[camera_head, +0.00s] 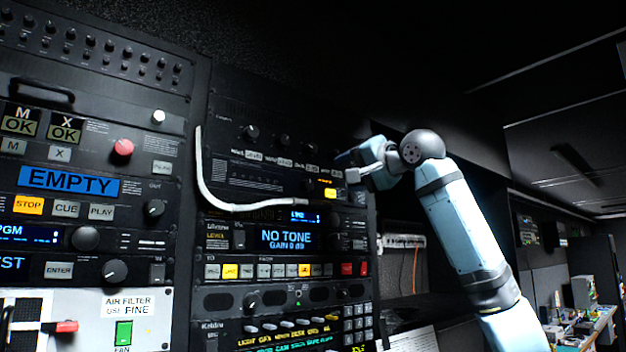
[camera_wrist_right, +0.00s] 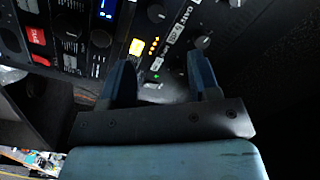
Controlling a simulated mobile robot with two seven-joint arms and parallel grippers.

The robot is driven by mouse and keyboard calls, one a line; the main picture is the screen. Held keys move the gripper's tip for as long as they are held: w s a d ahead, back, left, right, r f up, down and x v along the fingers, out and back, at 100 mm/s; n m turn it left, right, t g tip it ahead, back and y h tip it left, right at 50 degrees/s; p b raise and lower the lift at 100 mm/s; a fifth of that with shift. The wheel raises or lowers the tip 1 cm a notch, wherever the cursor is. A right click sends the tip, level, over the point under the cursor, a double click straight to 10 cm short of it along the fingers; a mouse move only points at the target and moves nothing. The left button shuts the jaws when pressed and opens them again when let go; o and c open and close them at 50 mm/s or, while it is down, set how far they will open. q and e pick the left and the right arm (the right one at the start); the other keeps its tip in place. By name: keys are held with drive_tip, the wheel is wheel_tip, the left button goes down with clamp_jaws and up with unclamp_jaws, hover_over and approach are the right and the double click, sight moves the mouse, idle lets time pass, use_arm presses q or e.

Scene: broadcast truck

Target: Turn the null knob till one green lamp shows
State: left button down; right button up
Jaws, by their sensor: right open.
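My right gripper (camera_head: 352,168) is at the right side of the middle rack, close to its upper panel. In the right wrist view its two blue fingers (camera_wrist_right: 160,72) are apart with nothing held between them. Beyond the fingers is a dark panel with a column of small amber lamps (camera_wrist_right: 153,46) and a green lamp (camera_wrist_right: 155,76). A dark knob (camera_wrist_right: 203,42) sits on this panel above the right finger. I cannot read which knob is the null knob, and the fingers hide part of the panel. My left gripper is not in view.
A white cable (camera_head: 205,180) hangs across the middle rack. A display (camera_head: 285,238) reads NO TONE. The left rack carries a red button (camera_head: 123,148) and a blue EMPTY display (camera_head: 68,181). A cluttered bench (camera_head: 585,325) stands at the far right.

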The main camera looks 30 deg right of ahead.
sight(310, 185)
drive_tip(key=w+p, duration=0.1)
drive_tip(key=w, duration=0.2)
drive_tip(key=w+a+p, duration=0.1)
drive_tip(key=w, duration=0.2)
drive_tip(key=w+p, duration=0.1)
drive_tip(key=w, duration=0.3)
drive_tip(key=shift+w+a+f, duration=0.1)
drive_tip(key=shift+a+f, duration=0.05)
drive_tip(key=shift+a, duration=0.05)
drive_tip(key=shift+w, duration=0.25)
drive_tip(key=shift+w+a+p, duration=0.1)
drive_tip(key=shift+w+p, duration=0.2)
drive_tip(key=shift+w, duration=0.25)
drive_tip(key=shift+w+f, duration=0.2)
drive_tip(key=shift+w, duration=0.05)
drive_tip(key=shift+s+r, duration=0.1)
drive_tip(key=shift+s, duration=0.1)
drive_tip(key=c, duration=0.6)
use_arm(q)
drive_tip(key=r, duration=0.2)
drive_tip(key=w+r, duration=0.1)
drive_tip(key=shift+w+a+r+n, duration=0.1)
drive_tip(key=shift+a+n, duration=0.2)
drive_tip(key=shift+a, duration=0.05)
use_arm(e)
drive_tip(key=c, duration=0.3)
